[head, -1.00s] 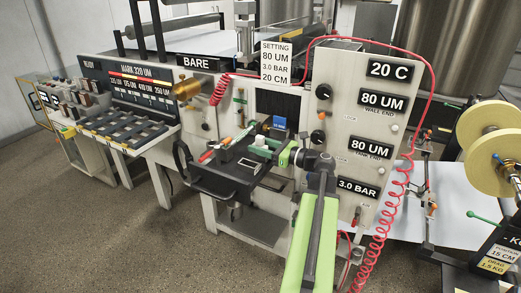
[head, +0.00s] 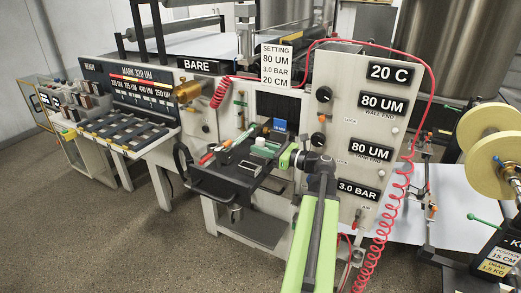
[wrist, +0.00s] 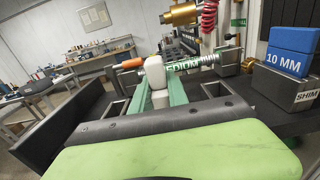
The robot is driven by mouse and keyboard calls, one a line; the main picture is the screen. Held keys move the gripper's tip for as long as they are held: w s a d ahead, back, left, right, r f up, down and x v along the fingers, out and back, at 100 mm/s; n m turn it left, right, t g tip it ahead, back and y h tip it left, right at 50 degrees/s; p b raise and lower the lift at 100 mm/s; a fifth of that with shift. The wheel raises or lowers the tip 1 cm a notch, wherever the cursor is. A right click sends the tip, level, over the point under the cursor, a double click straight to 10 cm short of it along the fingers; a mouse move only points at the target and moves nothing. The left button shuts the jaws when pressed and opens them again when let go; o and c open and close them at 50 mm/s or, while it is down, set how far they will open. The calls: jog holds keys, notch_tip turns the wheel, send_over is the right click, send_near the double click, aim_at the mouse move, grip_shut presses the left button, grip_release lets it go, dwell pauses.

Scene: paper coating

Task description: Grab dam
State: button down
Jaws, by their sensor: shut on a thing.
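A white block (wrist: 155,73), which I take to be the dam, stands upright between the green fingers of my gripper (wrist: 160,97) in the wrist view. The fingers are shut on it, and its lower part is partly hidden by them. In the head view the white block (head: 260,142) shows small above the black tray (head: 212,187), with my gripper (head: 271,150) reaching it from the right. I cannot tell whether the block still touches the tray.
A green rod marked "EDIUM" (wrist: 184,66) lies just behind the block, with an orange-handled tool (wrist: 133,62) to its left. A blue 10 MM block (wrist: 290,52) sits on a grey SHIM block (wrist: 287,88) at right. The machine panel (head: 345,85) stands close behind my arm.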

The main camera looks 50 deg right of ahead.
aim_at(261, 138)
notch_tip(261, 138, up, 5)
jog(key=p, duration=0.4)
jog(key=shift+s+p, duration=0.1)
jog(key=shift+p, duration=0.25)
jog(key=s+d+r+p, duration=0.5)
jog(key=s, duration=0.5)
jog(key=shift+d+r+p, duration=0.35)
jog(key=shift+d+r, duration=0.05)
